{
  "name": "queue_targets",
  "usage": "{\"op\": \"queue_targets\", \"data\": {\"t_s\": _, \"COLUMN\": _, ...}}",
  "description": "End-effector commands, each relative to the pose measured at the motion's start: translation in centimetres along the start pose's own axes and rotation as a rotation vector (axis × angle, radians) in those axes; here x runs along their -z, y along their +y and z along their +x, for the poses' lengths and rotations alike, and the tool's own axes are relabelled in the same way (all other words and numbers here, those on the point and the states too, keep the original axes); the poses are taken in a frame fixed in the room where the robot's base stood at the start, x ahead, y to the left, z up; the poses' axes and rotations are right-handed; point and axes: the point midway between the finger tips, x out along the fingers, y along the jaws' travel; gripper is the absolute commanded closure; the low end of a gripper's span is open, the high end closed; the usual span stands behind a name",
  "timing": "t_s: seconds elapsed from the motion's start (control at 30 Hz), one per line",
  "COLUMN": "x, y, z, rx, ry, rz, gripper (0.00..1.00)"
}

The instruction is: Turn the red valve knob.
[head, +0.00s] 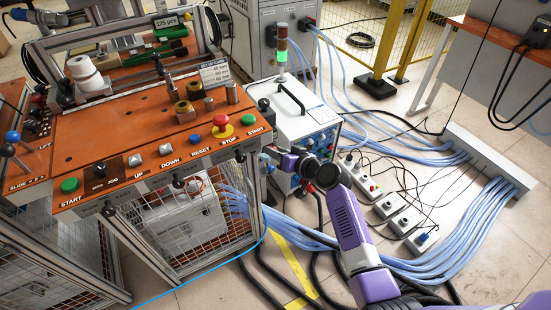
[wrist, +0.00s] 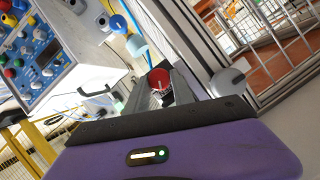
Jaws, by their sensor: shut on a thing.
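The red valve knob (wrist: 159,79) shows in the wrist view between the two grey fingers of my gripper (wrist: 166,88). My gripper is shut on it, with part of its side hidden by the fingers. In the head view my gripper (head: 271,154) reaches in from the right to the gap between the orange control bench and the white heater unit. The valve knob cannot be made out there, behind my gripper and wrist.
The orange bench (head: 130,130) carries buttons, including a red STOP button (head: 222,120). The white heater unit (head: 300,118) stands just behind. Hoses and power strips cover the floor.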

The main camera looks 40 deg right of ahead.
Motion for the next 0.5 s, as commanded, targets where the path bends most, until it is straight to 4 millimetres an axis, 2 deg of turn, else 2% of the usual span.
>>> {"op": "queue_targets", "data": {"t_s": 0.03, "x": -0.53, "y": 0.49, "z": 0.18, "rx": 0.015, "ry": 0.001, "rz": 0.040, "gripper": 1.00}}
{"op": "queue_targets", "data": {"t_s": 0.5, "x": -0.58, "y": 0.74, "z": 0.21, "rx": 0.188, "ry": -0.001, "rz": 0.455, "gripper": 1.00}}
